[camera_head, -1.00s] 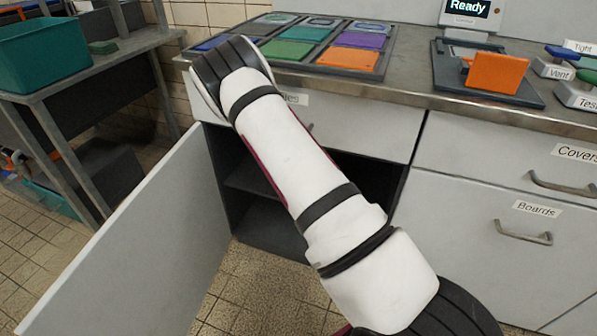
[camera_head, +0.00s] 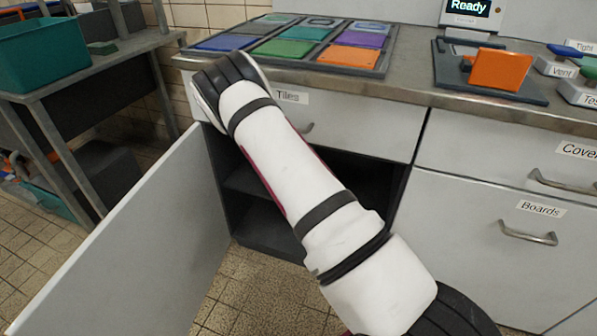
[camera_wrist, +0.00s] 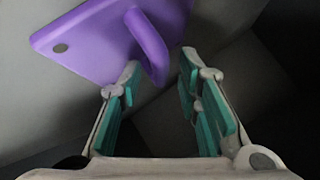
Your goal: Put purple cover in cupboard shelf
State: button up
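The purple cover (camera_wrist: 95,40) lies against a grey surface at the upper left of the wrist view. It is a flat plate with a round hole near one corner and a raised purple handle (camera_wrist: 150,48). My gripper (camera_wrist: 160,74) is open, with its teal-padded fingers apart. The handle's near end shows by the gap between the fingertips; I see no grip on it. The open cupboard (camera_head: 255,235) is under the counter in the head view, with a dark shelf (camera_head: 245,183) inside. My arm covers part of the opening. My gripper and the purple cover are not visible in the head view.
The cupboard door (camera_head: 150,240) stands open at the left. The Tiles drawer (camera_head: 350,132) is above the opening, with the Boards drawer (camera_head: 500,260) to the right. A tile tray (camera_head: 385,62) and an orange piece (camera_head: 498,70) on a stand are on the counter.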

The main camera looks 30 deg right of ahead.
jog(key=s+a+r+n+g+y+p, duration=0.1)
jog(key=s+a+r+n+y, duration=0.2)
jog(key=s+a+r, duration=0.6)
jog(key=s+a+r+n+g+y+p, duration=0.1)
jog(key=s+a+r+n+y+p, duration=0.15)
jog(key=s+a+r, duration=0.6)
jog(key=s+a+r+n+g+y, duration=0.1)
jog(key=s+a+r+n+y, duration=0.25)
jog(key=a+r, duration=0.65)
jog(key=s+d+r+n+g, duration=0.1)
jog(key=s+r+n, duration=0.2)
jog(key=s, duration=0.7)
jog(key=s+d+r+n+g, duration=0.1)
jog(key=s+r+n+g, duration=0.1)
jog(key=s, duration=0.8)
jog(key=s+d+r+n+g+h, duration=0.1)
jog(key=s+d+r+n, duration=0.1)
jog(key=s+r, duration=0.4)
jog(key=s+n, duration=0.1)
jog(key=s, duration=0.3)
jog(key=shift+s+r+n, duration=0.15)
jog(key=shift+s+n, duration=0.1)
jog(key=shift+n, duration=0.15)
